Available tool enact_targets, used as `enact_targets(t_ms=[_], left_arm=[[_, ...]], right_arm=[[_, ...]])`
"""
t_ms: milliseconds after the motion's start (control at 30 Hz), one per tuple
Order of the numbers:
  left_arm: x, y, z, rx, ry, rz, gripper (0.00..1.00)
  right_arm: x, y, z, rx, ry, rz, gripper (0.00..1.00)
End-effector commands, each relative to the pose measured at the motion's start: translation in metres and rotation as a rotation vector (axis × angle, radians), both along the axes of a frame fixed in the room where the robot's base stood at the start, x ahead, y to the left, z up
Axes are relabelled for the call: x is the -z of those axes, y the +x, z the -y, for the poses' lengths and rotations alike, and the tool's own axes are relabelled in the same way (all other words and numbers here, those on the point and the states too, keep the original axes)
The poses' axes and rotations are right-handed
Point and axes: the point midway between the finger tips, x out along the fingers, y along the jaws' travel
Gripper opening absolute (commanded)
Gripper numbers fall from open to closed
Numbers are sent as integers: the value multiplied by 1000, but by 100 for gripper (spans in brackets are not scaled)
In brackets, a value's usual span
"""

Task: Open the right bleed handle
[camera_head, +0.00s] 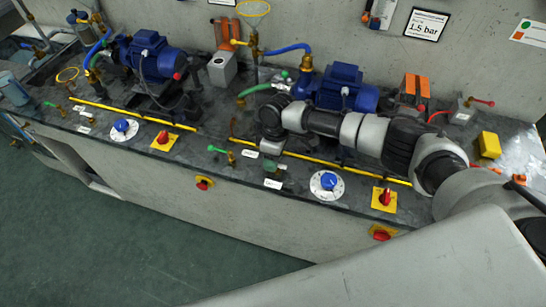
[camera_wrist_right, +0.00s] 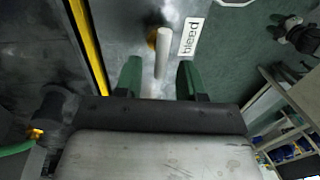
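The right bleed handle, a pale bar on a brass-coloured base, shows in the right wrist view (camera_wrist_right: 162,55). A white label reading "bleed" (camera_wrist_right: 191,37) lies beside it; what looks like the same label (camera_head: 272,184) is at the bench's front edge in the head view. My right gripper (camera_wrist_right: 159,80) has its two green fingers apart, one on each side of the handle, with gaps visible on both sides. In the head view my right gripper (camera_head: 274,168) is low over the bench beside that label and mostly hides the handle. My left gripper is not in view.
A blue knob on a white dial (camera_head: 327,184) and a red switch on a yellow plate (camera_head: 384,199) stand to the right. A green-handled valve (camera_head: 222,153) stands left. A yellow strip (camera_head: 330,169) runs along the bench. Blue pump (camera_head: 341,88) stands behind my arm.

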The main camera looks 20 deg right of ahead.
Motion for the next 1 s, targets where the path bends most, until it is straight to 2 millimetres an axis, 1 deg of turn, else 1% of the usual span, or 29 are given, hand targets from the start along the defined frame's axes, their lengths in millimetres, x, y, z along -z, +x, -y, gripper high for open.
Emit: enact_targets(t_ms=[133,167,400,733,867,1000], left_arm=[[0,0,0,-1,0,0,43],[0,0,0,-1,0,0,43],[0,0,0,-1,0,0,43],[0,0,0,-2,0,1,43],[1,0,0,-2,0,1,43],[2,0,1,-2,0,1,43]], right_arm=[[0,0,0,0,0,0,39],[0,0,0,0,0,0,38],[0,0,0,0,0,0,1],[-1,0,0,-22,0,0,0],[-1,0,-1,-73,1,2,0],[-1,-1,-2,-160,1,2,0]])
